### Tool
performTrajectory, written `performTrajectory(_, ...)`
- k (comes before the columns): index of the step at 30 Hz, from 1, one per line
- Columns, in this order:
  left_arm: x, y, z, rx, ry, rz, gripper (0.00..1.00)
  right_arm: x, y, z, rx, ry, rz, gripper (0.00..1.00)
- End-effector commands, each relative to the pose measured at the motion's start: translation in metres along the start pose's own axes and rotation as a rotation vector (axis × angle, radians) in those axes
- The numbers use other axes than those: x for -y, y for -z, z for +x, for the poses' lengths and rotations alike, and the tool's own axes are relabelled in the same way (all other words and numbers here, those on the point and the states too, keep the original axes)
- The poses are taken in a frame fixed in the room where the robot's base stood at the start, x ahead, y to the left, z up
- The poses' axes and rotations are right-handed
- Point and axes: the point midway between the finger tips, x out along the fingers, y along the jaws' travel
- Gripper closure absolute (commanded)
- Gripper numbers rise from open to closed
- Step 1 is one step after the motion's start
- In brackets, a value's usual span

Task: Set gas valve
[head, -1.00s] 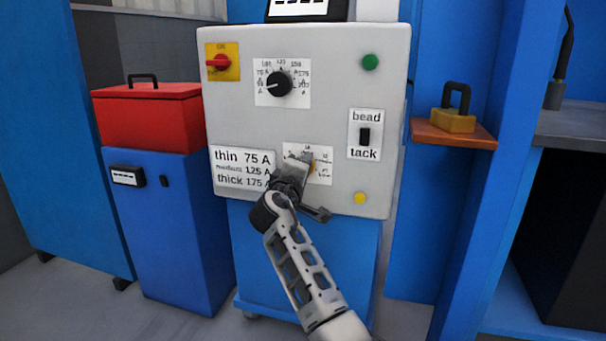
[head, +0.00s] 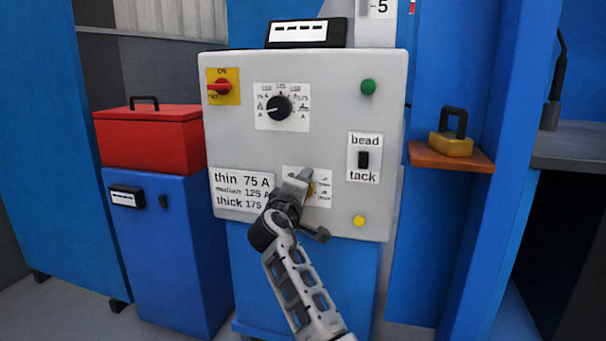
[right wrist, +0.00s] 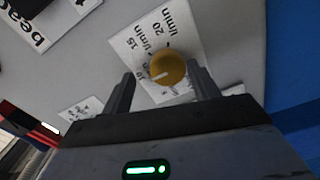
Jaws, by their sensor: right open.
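The yellow-orange gas knob (right wrist: 168,68) sits on a white scale plate marked in l/min, with 15 and 20 readable. Its white mark points to the lower left in the right wrist view, towards the low end of the scale, whose number is partly hidden. My right gripper (right wrist: 163,78) is open, with one finger on each side of the knob; contact cannot be told. In the head view my right gripper (head: 299,181) is in front of the low middle of the grey panel (head: 320,130) and covers part of the knob (head: 311,189). My left gripper is out of view.
The panel also carries a red switch (head: 222,86), a black dial (head: 279,108), a green button (head: 368,87), a bead/tack switch (head: 363,159) and a yellow button (head: 359,221). A thickness label (head: 240,190) is left of the gripper. A padlock (head: 451,140) sits on a shelf at right.

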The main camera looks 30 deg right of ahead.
Motion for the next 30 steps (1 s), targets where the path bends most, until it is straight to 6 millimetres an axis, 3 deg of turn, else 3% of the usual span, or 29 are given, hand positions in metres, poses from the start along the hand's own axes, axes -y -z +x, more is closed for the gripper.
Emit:
performTrajectory(3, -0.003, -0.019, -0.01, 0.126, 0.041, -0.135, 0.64, -0.029, 0.008, -0.001, -0.002, -0.002, 0.006, 0.4)
performTrajectory(6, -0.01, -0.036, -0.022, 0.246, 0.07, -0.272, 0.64, -0.051, 0.008, -0.019, -0.004, -0.007, 0.007, 0.38)
performTrajectory(12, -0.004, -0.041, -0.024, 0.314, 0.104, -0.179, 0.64, -0.089, 0.009, -0.05, -0.004, -0.004, 0.006, 0.4)
performTrajectory(21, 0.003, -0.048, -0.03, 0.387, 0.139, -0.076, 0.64, -0.116, -0.005, -0.109, -0.003, 0.0, 0.003, 0.4)
performTrajectory(30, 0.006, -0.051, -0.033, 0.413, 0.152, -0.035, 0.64, -0.126, -0.011, -0.133, -0.001, 0.0, 0.0, 0.4)
